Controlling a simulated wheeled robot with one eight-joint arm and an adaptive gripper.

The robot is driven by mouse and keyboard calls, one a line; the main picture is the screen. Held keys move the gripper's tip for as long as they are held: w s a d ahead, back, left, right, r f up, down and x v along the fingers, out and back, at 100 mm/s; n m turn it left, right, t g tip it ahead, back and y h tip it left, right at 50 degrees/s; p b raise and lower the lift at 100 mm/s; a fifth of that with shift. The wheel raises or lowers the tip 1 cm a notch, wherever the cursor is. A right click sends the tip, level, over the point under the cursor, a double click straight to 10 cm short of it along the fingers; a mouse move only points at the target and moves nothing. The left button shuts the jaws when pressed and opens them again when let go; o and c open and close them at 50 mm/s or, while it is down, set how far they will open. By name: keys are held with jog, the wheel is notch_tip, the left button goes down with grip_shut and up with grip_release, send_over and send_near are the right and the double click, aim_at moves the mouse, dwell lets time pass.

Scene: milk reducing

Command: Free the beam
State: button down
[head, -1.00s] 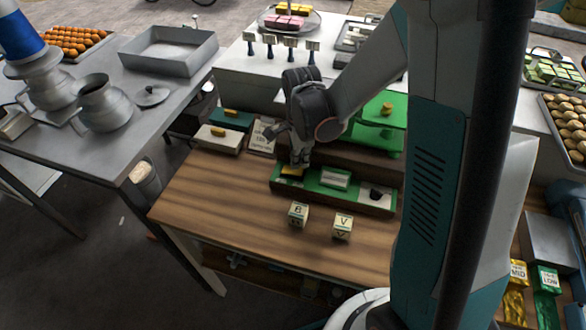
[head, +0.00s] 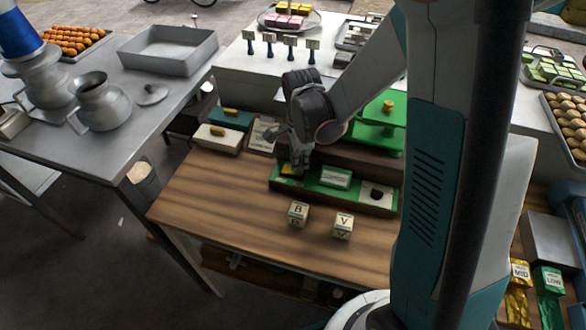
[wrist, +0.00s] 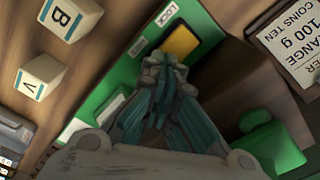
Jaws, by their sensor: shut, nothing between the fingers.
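A yellow block (wrist: 181,41) sits on the green panel (wrist: 118,75), beside a small white label that reads like "LOCK" (wrist: 167,14). In the head view the yellow block (head: 290,169) is at the left end of the long green-topped box (head: 313,188), partly hidden by my gripper (head: 299,170). In the wrist view my gripper (wrist: 163,72) is shut and empty, its fingertips at the block's edge; I cannot tell whether they touch it. A green scale (head: 383,128) with a brass knob stands behind the box. Its beam is not clearly visible.
Two lettered cubes, B (head: 298,213) and V (head: 342,226), stand on the wooden table (head: 215,205) in front of the box. A printed card (head: 263,137) and two weight boxes (head: 218,137) lie behind left. The table's left front is clear.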

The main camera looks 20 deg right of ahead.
aim_at(300, 171)
jog(key=shift+f+b, duration=0.6)
jog(key=shift+f, duration=0.05)
dwell(0.3)
jog(key=shift+r, duration=0.15)
jog(key=shift+r+p, duration=2.3)
jog(key=shift+r, duration=1.1)
jog(key=shift+s+r+n+b, duration=0.25)
jog(key=shift+r+n+b, duration=0.1)
jog(key=shift+n+b, duration=0.15)
jog(key=s+r+n+t+b, duration=0.2)
jog(key=s+n+t+b, duration=0.1)
jog(key=s+n+b, duration=0.2)
jog(key=s+r+n+t+b, duration=0.2)
jog(key=s+n+t+b, duration=0.2)
jog(key=s+n, duration=0.5)
jog(key=n+b, duration=0.2)
jog(key=n, duration=0.2)
jog(key=shift+s+r, duration=0.25)
jog(key=shift+r, duration=0.1)
